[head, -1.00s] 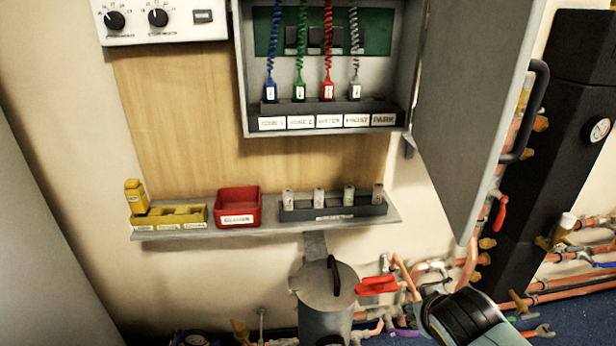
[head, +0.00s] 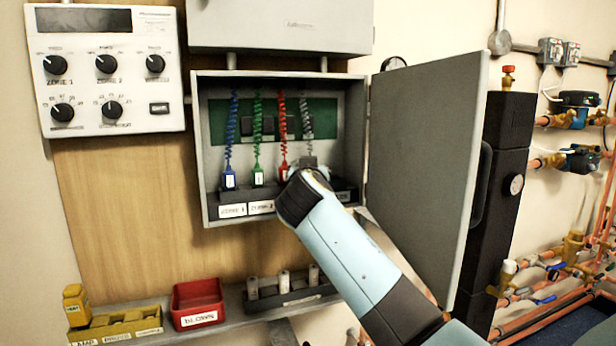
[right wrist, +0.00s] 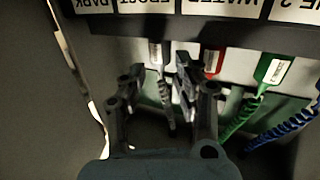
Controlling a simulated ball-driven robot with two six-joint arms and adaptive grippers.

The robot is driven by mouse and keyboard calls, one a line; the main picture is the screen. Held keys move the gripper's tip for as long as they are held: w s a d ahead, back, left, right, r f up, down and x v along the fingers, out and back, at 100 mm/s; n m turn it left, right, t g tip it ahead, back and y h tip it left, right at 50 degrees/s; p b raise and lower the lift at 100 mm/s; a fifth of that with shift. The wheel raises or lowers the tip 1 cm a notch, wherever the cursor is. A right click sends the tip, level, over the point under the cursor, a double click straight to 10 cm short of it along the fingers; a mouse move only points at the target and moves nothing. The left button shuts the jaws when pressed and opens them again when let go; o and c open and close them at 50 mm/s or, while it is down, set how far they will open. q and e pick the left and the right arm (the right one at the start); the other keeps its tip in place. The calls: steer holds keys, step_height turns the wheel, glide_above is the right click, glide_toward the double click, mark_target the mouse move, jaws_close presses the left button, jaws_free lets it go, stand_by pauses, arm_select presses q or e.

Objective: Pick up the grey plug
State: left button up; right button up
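The grey plug (right wrist: 156,50) stands in its slot in the rack inside the open wall box, with its grey coiled cord (head: 306,118) running up from it. In the head view my right gripper (head: 309,163) is in front of the plug and hides it. In the right wrist view, which looks upside down, my right gripper (right wrist: 158,82) is open, with one finger on each side of the grey plug and its cord. Gaps show between fingers and plug; contact is not visible. My left gripper is not in view.
The red plug (right wrist: 213,60) is close beside one finger. The green plug (head: 258,174) and blue plug (head: 229,178) stand farther left. The box door (head: 425,170) is open on the right. A shelf below holds a red bin (head: 198,297) and a yellow tray (head: 115,328).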

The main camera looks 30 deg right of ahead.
steer(key=x, duration=0.5)
steer(key=shift+w+f, duration=0.15)
steer(key=shift+f, duration=0.2)
steer(key=shift+c, duration=0.3)
jaws_close()
